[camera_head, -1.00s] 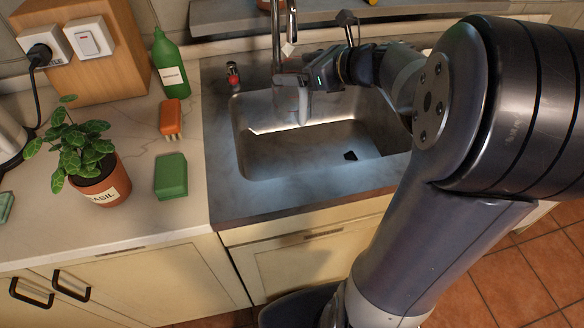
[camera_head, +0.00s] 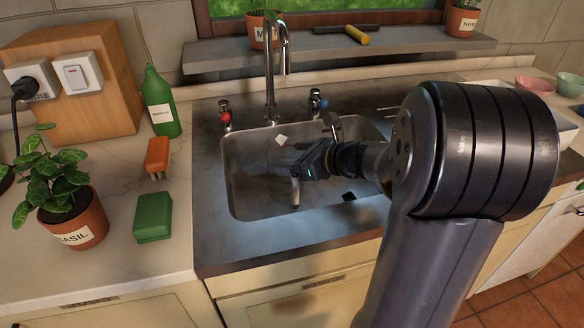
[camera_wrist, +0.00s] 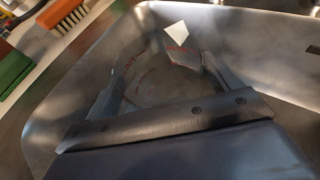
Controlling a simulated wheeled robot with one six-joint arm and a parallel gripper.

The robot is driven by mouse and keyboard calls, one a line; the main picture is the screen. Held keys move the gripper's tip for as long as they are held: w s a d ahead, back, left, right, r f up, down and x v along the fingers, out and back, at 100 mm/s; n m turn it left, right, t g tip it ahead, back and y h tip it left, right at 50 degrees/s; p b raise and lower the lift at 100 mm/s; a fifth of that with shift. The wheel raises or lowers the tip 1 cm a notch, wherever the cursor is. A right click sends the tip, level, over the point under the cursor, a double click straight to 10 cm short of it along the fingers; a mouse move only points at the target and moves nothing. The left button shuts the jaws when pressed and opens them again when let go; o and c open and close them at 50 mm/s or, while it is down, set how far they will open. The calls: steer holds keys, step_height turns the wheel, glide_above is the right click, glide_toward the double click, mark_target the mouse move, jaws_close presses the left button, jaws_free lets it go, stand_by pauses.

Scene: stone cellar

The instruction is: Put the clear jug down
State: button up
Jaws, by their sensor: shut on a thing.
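The clear jug (camera_wrist: 150,85) shows in the wrist view as see-through walls with small red markings, between the two fingers of my gripper (camera_wrist: 163,68). My gripper is shut on it. In the head view my gripper (camera_head: 287,168) is over the steel sink basin (camera_head: 240,190), and the jug is so transparent that its outline hardly shows. A small white patch (camera_head: 281,140) is at the jug's far side; I cannot tell whether it belongs to the jug. I cannot tell whether the jug's base touches the basin floor.
The faucet (camera_head: 270,75) rises behind the basin, between a red tap (camera_head: 225,115) and a blue tap (camera_head: 318,103). On the left counter are a green sponge (camera_head: 153,217), an orange brush (camera_head: 158,157), a green bottle (camera_head: 160,105) and a basil pot (camera_head: 80,225). Counter between them is partly bare.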

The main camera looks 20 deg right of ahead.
steer(key=shift+f, duration=1)
steer(key=shift+f+b, duration=0.15)
steer(key=shift+b, duration=0.15)
steer(key=o, duration=1.1)
steer(key=shift+o, duration=0.2)
steer(key=p+v, duration=0.2)
steer(key=v, duration=1)
steer(key=shift+r, duration=0.2)
